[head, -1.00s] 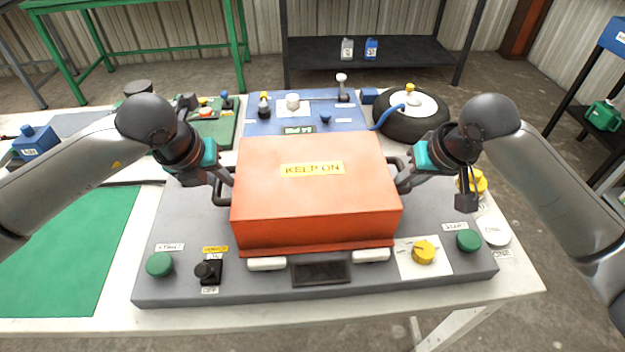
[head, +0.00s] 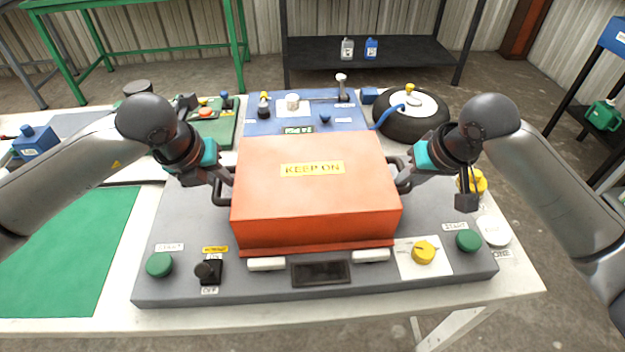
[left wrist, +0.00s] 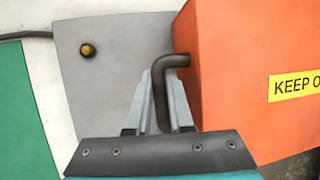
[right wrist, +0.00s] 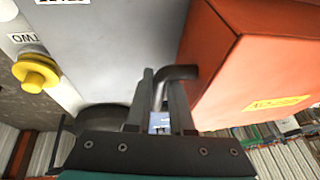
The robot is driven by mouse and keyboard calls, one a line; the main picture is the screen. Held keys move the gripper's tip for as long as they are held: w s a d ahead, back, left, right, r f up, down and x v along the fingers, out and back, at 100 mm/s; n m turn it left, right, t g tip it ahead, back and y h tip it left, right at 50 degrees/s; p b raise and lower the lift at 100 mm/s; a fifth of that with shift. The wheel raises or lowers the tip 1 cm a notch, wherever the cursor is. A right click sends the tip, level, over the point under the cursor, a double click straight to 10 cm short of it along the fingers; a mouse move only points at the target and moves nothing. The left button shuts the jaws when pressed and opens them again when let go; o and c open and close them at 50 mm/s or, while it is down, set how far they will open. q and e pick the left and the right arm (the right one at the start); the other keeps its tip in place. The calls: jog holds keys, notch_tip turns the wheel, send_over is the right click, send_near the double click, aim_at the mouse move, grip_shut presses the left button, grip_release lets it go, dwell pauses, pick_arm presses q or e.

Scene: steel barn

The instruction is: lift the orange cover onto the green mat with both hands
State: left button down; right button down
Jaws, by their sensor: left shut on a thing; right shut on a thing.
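The orange cover (head: 310,205) is a box with a yellow "KEEP ON" label, over the middle of the grey machine base (head: 190,285). It has a dark handle on each side. My left gripper (head: 228,180) is shut on the left handle, which shows between the fingers in the left wrist view (left wrist: 163,95). My right gripper (head: 402,182) is shut on the right handle, also between the fingers in the right wrist view (right wrist: 162,95). I cannot tell whether the cover's bottom touches the base. The green mat (head: 75,250) lies flat and empty at the left of the table.
On the base's front are a green button (head: 160,264), a black switch (head: 208,270), a yellow knob (head: 424,252) and a second green button (head: 468,240). Behind stand a blue panel (head: 300,118) and a black wheel (head: 415,118). A blue box (head: 35,142) stands beyond the mat.

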pick_arm(q)
jog(key=shift+w+a+r, duration=0.1)
jog(key=shift+r, duration=0.2)
pick_arm(e)
jog(key=shift+r, duration=0.3)
